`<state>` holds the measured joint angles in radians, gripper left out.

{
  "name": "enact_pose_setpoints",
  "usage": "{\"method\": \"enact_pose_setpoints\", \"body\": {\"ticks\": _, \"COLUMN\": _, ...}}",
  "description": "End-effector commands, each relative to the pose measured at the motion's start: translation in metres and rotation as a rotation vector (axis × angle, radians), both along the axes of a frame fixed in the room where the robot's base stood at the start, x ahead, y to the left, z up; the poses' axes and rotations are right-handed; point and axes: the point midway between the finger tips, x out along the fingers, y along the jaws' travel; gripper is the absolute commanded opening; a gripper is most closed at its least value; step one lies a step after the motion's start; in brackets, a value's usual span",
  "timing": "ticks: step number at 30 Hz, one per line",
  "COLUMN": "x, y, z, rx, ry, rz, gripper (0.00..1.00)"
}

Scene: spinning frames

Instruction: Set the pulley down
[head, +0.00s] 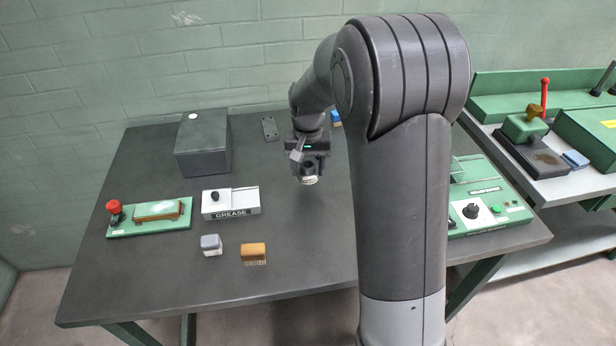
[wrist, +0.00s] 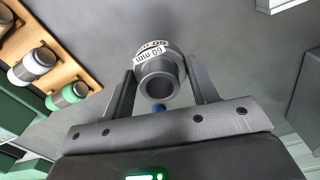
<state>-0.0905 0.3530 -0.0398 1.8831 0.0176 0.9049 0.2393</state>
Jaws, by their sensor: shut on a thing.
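The pulley is a dark grey ring with a hub and a white label reading "60 mm". In the wrist view the pulley (wrist: 159,76) sits between the two fingers of my gripper (wrist: 160,85), which is shut on it. In the head view my gripper (head: 308,168) points down over the middle of the dark table (head: 300,240), and the pulley (head: 309,180) shows below it. The pulley appears held above the table top; the exact gap is hard to tell.
Left of my gripper are a white GREASE box (head: 231,203), a dark grey box (head: 203,145) and a green board with a red knob (head: 150,216). Two small blocks, grey (head: 211,245) and orange-brown (head: 253,253), lie nearer. A green control panel (head: 487,208) stands right. The front middle is bare.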

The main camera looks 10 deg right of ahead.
Motion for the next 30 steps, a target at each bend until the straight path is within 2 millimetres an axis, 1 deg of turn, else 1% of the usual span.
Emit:
{"method": "enact_pose_setpoints", "body": {"ticks": 2, "x": 0.000, "y": 0.000, "z": -0.008, "rx": 0.000, "ry": 0.003, "rz": 0.000, "gripper": 0.27}}
{"method": "enact_pose_setpoints", "body": {"ticks": 6, "x": -0.001, "y": 0.000, "z": -0.029, "rx": 0.000, "ry": 0.005, "rz": 0.000, "gripper": 0.27}}
{"method": "enact_pose_setpoints", "body": {"ticks": 9, "x": -0.001, "y": 0.000, "z": -0.038, "rx": 0.000, "ry": 0.003, "rz": 0.000, "gripper": 0.27}}
{"method": "enact_pose_setpoints", "body": {"ticks": 19, "x": 0.000, "y": 0.000, "z": -0.041, "rx": 0.000, "ry": 0.001, "rz": 0.000, "gripper": 0.27}}
{"method": "enact_pose_setpoints", "body": {"ticks": 20, "x": 0.000, "y": 0.000, "z": -0.042, "rx": 0.000, "ry": 0.001, "rz": 0.000, "gripper": 0.54}}
{"method": "enact_pose_setpoints", "body": {"ticks": 27, "x": 0.000, "y": 0.000, "z": -0.041, "rx": 0.000, "ry": 0.001, "rz": 0.000, "gripper": 0.74}}
{"method": "enact_pose_setpoints", "body": {"ticks": 30, "x": 0.000, "y": 0.000, "z": -0.041, "rx": 0.000, "ry": 0.001, "rz": 0.000, "gripper": 0.75}}
